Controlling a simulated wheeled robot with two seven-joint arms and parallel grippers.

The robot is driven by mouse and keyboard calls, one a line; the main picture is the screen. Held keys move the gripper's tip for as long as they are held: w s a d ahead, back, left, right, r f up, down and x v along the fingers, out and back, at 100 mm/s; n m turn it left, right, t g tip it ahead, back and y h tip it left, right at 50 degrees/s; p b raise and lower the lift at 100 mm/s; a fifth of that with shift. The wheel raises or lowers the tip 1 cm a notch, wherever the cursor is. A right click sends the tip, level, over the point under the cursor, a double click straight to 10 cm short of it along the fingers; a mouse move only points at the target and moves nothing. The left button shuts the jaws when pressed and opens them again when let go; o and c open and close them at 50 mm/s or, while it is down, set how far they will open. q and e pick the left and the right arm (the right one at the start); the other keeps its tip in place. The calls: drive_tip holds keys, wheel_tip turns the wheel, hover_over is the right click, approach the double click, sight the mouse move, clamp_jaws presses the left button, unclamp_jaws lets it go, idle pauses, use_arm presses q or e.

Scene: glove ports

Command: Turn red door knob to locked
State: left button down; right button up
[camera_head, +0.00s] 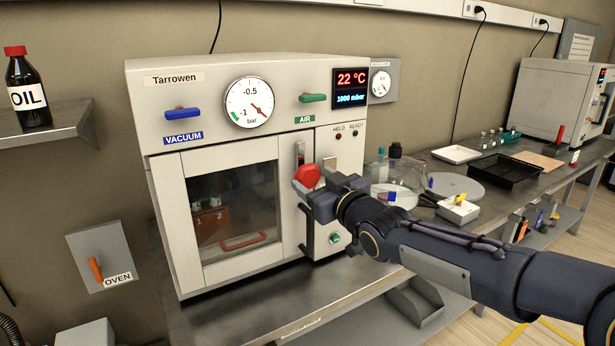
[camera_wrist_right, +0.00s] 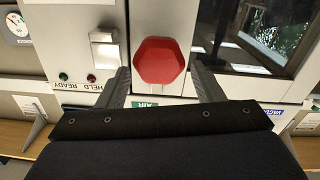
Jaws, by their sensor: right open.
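The red door knob (camera_head: 307,176) is on the right part of the front of the white Tarrowen vacuum oven (camera_head: 230,150), right of its windowed door (camera_head: 235,215). In the right wrist view the knob (camera_wrist_right: 159,61) is a rounded hexagon. My right gripper (camera_head: 318,195) is at the knob in the head view. In the wrist view its two open fingers (camera_wrist_right: 164,84) stand to the left and right of the knob, with gaps on both sides. I cannot tell how deep the fingers reach. My left gripper is not in view.
Above the door are a blue VACUUM handle (camera_head: 183,113), a dial gauge (camera_head: 249,103) and a green AIR handle (camera_head: 312,97). A metal latch piece (camera_wrist_right: 104,50) sits beside the knob. Glassware and a black tray (camera_head: 497,174) stand on the bench to the right.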

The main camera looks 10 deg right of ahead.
sight(311, 178)
drive_tip(key=shift+x, duration=2)
drive_tip(key=shift+d, duration=0.1)
drive_tip(key=c, duration=1.1)
